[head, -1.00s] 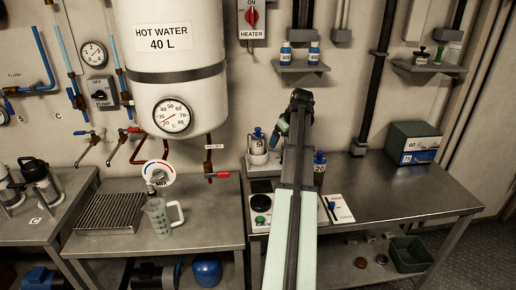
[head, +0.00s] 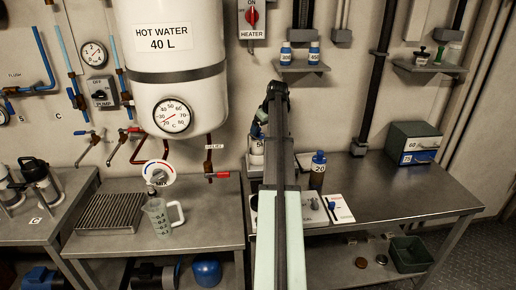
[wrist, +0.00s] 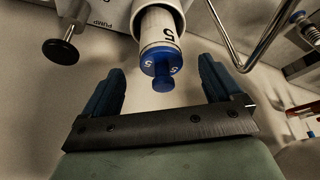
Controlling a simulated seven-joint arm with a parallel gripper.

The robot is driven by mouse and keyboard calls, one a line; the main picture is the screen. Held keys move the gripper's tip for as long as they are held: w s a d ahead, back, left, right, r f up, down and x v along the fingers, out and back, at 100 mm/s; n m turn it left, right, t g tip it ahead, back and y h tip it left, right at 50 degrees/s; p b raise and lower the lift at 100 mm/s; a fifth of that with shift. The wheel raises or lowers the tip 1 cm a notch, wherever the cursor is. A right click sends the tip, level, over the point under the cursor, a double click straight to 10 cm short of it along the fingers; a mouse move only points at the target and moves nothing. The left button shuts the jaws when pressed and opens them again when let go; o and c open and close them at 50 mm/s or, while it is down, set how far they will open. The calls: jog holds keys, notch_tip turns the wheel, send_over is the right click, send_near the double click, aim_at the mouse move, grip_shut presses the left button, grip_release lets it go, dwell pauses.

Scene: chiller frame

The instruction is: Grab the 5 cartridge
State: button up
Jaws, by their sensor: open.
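The 5 cartridge (wrist: 160,50) is white with a blue cap marked 5. In the wrist view it sits in a round white holder, its cap facing my gripper. My gripper (wrist: 160,88) is open, with one blue finger on each side of the cap and clear space between. The cap end lies around the fingertip level in the picture; I cannot tell the exact depth. In the head view my arm hides most of the cartridge, and only part of a white body (head: 257,160) marked 5 shows left of the arm.
A bottle marked 20 (head: 318,170) stands right of my arm on the bench. A black knob (wrist: 60,50) is left of the holder in the wrist view, and a bent metal pipe (wrist: 245,55) is on the right.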

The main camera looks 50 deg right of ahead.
aim_at(259, 132)
jog(key=shift+w+d, duration=0.1)
jog(key=shift+w, duration=0.2)
jog(key=shift+w+x, duration=0.15)
jog(key=shift+x, duration=1.2)
jog(key=shift+w+x, duration=0.15)
jog(key=shift+x, duration=1.2)
jog(key=shift+r, duration=0.2)
jog(key=shift+c, duration=0.2)
jog(key=c, duration=1.6)
